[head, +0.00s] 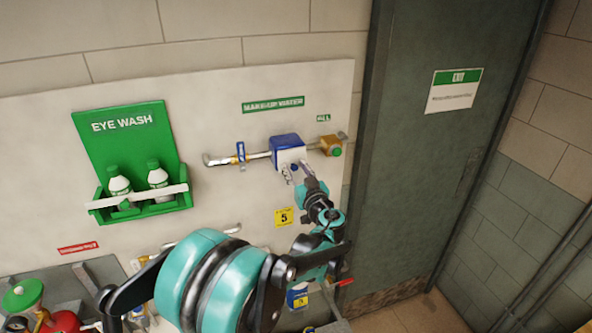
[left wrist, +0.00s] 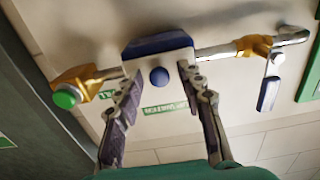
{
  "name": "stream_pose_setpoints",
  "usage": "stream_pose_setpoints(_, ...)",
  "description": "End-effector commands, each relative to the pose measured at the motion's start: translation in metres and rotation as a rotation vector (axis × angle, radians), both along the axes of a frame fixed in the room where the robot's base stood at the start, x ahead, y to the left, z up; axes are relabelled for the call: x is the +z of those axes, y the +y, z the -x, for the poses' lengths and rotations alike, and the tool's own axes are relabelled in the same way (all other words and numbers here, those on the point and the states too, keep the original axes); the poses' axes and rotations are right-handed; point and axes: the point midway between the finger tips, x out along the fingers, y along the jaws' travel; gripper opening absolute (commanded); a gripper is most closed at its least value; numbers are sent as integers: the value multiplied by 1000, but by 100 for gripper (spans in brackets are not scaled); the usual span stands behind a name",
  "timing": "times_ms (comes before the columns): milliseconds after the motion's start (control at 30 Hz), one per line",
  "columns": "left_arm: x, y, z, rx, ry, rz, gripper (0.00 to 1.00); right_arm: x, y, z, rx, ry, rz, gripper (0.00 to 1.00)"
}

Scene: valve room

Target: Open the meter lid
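The meter (head: 288,147) is a small box with a blue top and a pale front, set in a horizontal pipe on the wall panel. The left wrist view shows its blue part (left wrist: 157,45) and a round blue knob (left wrist: 159,76) on the pale face. My left gripper (head: 295,170) is at the meter's front. In the left wrist view its two fingers (left wrist: 160,79) are spread, one on each side of the knob, with gaps to it. I cannot tell whether the lid is fully down. My right gripper is not in view.
A brass fitting with a green cap (head: 331,146) is right of the meter, and a blue-handled valve (head: 241,152) is left. A green eye wash station (head: 136,160) hangs further left. A grey door (head: 440,150) stands at right. Lower pipes and a red-and-green device (head: 45,310) lie below.

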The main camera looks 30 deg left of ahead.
Motion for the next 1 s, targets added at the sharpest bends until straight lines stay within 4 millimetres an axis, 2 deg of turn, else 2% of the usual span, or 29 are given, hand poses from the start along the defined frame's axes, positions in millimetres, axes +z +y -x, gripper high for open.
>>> stream_pose_setpoints(33,0,0,0,0,0,0,31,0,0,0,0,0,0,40)
stream_pose_setpoints(133,0,0,0,0,0,0,4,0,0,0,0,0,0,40)
stream_pose_setpoints(167,0,0,0,0,0,0,0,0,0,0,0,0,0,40)
stream_pose_setpoints(567,4,-2,1,0,23,28,0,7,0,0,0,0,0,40)
stream_pose_setpoints(767,11,-6,4,-1,90,109,0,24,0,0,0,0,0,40)
stream_pose_setpoints(1000,23,-11,9,0,224,265,0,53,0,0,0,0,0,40)
